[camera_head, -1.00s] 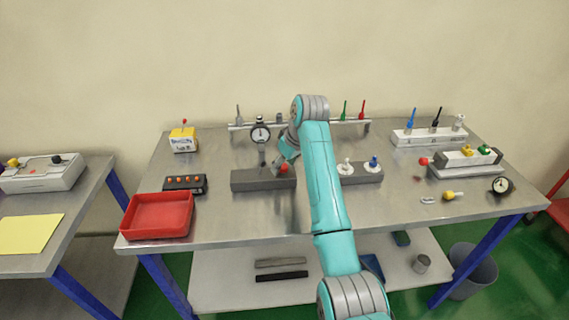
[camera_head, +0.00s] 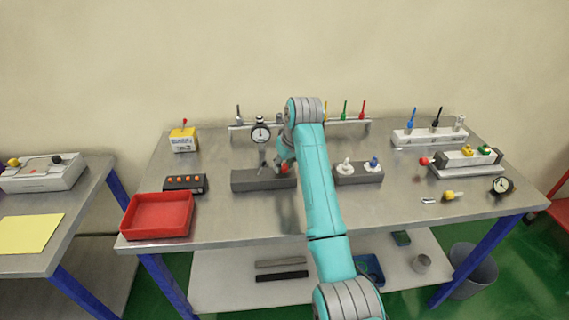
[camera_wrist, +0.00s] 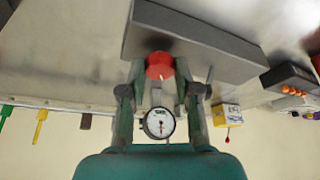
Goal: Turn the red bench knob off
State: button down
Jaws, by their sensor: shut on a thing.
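The red bench knob (camera_wrist: 160,66) sits on the front of a dark grey block in the wrist view, between my gripper's fingertips. In the head view, the red knob (camera_head: 285,168) shows as a small red patch at the right end of the grey block (camera_head: 255,182), partly hidden by my gripper and arm. My gripper (camera_wrist: 161,80) is shut on the knob, one finger on each side. In the head view, my gripper (camera_head: 285,155) is low over the block. The knob's pointer position cannot be made out.
A small dial gauge (camera_head: 260,134) stands behind the block. A block with white and blue knobs (camera_head: 360,174) is close on the right. An orange-button box (camera_head: 185,183) and a red tray (camera_head: 157,216) lie left. The bench front is clear.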

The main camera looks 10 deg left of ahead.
jog(key=m, duration=0.2)
jog(key=m+t+h, duration=0.1)
jog(key=m, duration=0.1)
jog(key=shift+a+m+h, duration=0.15)
jog(key=shift+m+h, duration=0.15)
jog(key=m+h, duration=0.1)
jog(key=m, duration=0.2)
jog(key=shift+s+a+m, duration=0.1)
jog(key=shift+m, duration=0.3)
jog(key=m+h, duration=0.1)
jog(key=m, duration=0.2)
jog(key=shift+a+m+h, duration=0.1)
jog(key=shift+m+h, duration=0.2)
jog(key=shift+h, duration=0.1)
jog(key=shift+a+m+g+h, duration=0.1)
jog(key=shift+m+g+h, duration=0.4)
jog(key=shift+m, duration=1.3)
jog(key=c, duration=0.8)
grip_release()
jog(key=shift+v, duration=3.7)
